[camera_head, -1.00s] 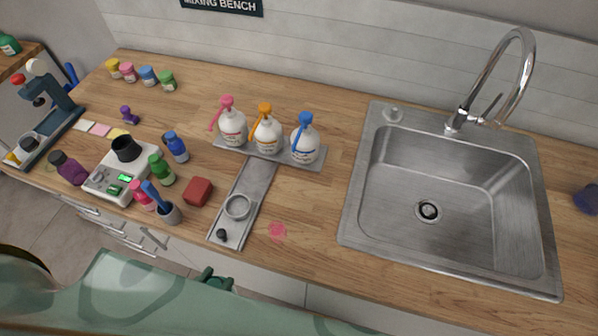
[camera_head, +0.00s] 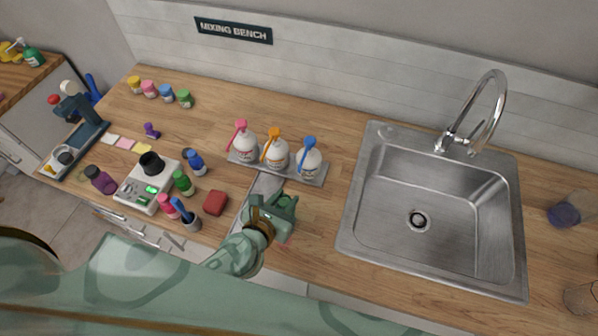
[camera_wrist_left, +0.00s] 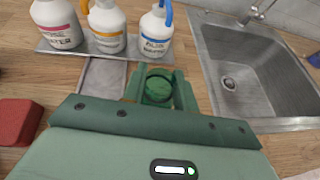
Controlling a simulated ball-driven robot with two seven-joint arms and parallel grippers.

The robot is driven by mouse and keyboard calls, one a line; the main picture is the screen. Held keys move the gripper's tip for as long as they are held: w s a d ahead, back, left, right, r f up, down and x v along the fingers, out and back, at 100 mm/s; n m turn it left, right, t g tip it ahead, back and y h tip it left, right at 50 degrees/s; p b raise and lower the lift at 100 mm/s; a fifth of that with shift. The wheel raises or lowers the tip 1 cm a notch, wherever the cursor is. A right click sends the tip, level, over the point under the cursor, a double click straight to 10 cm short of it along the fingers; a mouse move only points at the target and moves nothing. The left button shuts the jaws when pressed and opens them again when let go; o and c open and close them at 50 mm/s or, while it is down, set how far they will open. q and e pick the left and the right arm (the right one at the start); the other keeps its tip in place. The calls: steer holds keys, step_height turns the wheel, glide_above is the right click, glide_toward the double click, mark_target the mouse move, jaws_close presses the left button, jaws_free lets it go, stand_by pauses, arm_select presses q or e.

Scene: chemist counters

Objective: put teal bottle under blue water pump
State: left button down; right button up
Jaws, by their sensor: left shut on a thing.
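My left gripper (camera_head: 284,207) is over the counter in front of the pump bottles. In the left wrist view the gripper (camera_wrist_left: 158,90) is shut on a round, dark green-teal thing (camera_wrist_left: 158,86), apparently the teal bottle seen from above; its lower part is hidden. The blue water pump (camera_head: 309,160) is a white bottle with a blue pump head, the right-hand one of three on a grey rack. In the left wrist view the blue water pump (camera_wrist_left: 154,38) stands just beyond the fingertips, with a small gap. My right gripper is not in view.
The orange pump (camera_head: 275,153) and pink pump (camera_head: 244,146) stand left of the blue one. A metal slide tray (camera_head: 264,185) runs forward from the rack, partly hidden by my arm. A red block (camera_head: 215,203) and small bottles lie left; the sink (camera_head: 420,270) is right.

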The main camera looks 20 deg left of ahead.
mark_target(278, 205)
arm_select(q)
steer(key=x, duration=0.3)
steer(key=b+x, duration=0.1)
steer(key=x, duration=0.1)
steer(key=r+b+x, duration=0.1)
steer(key=x, duration=0.2)
steer(key=shift+w, duration=0.5)
steer(key=shift+s+r, duration=0.1)
steer(key=shift+r, duration=0.1)
steer(key=c, duration=1.1)
jaws_free()
steer(key=shift+f, duration=0.1)
steer(key=shift+s, duration=0.2)
steer(key=v, duration=0.5)
steer(key=p+v, duration=0.1)
steer(key=v, duration=0.5)
steer(key=shift+s+r, duration=0.25)
steer(key=shift+r, duration=0.1)
